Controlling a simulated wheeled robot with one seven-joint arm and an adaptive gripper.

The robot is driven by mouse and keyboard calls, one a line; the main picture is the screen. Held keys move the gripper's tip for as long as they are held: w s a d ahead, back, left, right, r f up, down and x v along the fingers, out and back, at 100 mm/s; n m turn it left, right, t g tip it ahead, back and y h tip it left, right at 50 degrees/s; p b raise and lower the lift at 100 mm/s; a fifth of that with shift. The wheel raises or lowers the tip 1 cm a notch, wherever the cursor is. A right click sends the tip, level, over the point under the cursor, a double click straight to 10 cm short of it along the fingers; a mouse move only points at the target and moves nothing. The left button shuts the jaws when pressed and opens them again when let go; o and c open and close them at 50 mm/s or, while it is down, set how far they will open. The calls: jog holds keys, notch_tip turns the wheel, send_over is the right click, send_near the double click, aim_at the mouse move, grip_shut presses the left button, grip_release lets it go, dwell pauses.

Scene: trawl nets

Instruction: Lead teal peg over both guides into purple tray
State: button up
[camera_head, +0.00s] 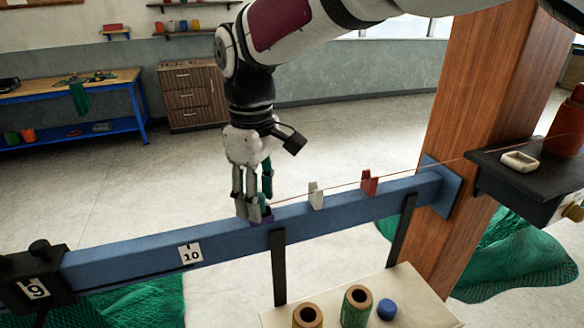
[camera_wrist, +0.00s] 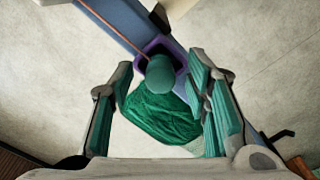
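The teal peg (camera_wrist: 161,75) shows its round top in the wrist view, over the opening of the purple tray (camera_wrist: 182,51). It looks to stand in the tray, but its lower end is hidden. My gripper (camera_wrist: 163,95) is open, with teal-padded fingers spread apart on both sides of the peg. In the head view my gripper (camera_head: 254,200) points down at the purple tray (camera_head: 263,217) and hides most of the peg. The white guide (camera_head: 316,196) and red guide (camera_head: 369,184) stand on the blue beam. A thin red cord (camera_head: 430,166) runs past both guides to the tray.
The blue beam (camera_head: 225,241) crosses the view, with a wooden post (camera_head: 462,120) at its right. The cord reaches a red spool (camera_head: 567,128) on a dark shelf (camera_head: 497,172). A front table (camera_head: 395,290) holds two spools and a blue cap. Green nets (camera_head: 520,250) lie below.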

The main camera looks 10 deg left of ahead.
notch_tip(320, 180, up, 12)
dwell(0.7)
jog(key=s+d+r+m+t, duration=0.15)
jog(key=d+m, duration=0.25)
jog(key=d, duration=0.7)
jog(key=s+d+m+t, duration=0.2)
jog(key=d+m, duration=0.2)
jog(key=d, duration=0.6)
jog(key=s+d+f+m+t, duration=0.2)
jog(key=s+d+f+m, duration=0.5)
jog(key=s+d, duration=0.4)
jog(key=shift+d+f, duration=0.7)
jog(key=shift+d, duration=0.35)
